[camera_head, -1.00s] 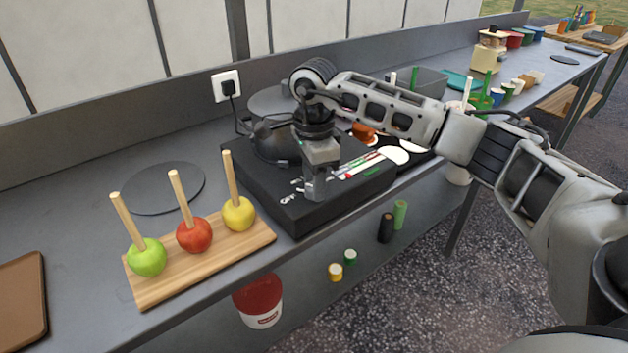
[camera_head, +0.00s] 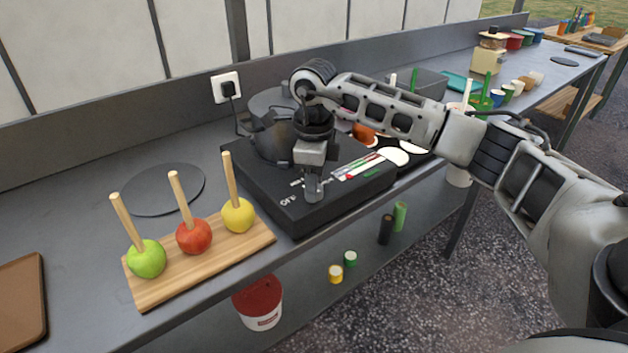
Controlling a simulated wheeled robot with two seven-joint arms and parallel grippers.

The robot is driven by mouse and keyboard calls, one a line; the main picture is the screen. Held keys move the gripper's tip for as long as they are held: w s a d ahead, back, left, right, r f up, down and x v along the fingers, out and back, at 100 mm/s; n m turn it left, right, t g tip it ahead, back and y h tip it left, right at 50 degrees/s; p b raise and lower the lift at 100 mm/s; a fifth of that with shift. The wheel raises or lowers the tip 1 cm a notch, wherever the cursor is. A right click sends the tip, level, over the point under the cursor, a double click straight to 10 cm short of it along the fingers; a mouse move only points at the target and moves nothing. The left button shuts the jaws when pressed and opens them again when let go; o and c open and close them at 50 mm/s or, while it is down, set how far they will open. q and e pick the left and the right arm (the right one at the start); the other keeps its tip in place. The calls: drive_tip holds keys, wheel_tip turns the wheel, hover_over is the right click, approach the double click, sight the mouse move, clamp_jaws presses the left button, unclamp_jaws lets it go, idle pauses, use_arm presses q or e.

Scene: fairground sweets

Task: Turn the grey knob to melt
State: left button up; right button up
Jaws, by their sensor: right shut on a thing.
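A black hot plate unit (camera_head: 330,212) sits on the grey counter with white markings, one reading like "OFF", on its front part. My right gripper (camera_head: 313,192) points down onto this front part, just right of the "OFF" marking. It is shut on the grey knob, which its fingers hide almost fully. I cannot read where the knob points or make out the melt marking. A dark grey pot (camera_head: 268,128) stands on the unit behind the gripper, partly hidden by it. My left gripper is not in view.
A wooden board (camera_head: 165,287) with green, red and yellow apples on sticks lies left of the unit. A dark round mat (camera_head: 163,188) lies behind it.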

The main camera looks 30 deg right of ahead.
drive_tip(key=shift+r, duration=0.1)
drive_tip(key=o, duration=0.9)
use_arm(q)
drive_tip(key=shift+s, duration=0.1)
use_arm(e)
drive_tip(key=shift+o, duration=0.3)
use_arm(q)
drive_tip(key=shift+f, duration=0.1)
use_arm(e)
drive_tip(key=shift+r, duration=0.4)
wheel_tip(320, 180, up, 15)
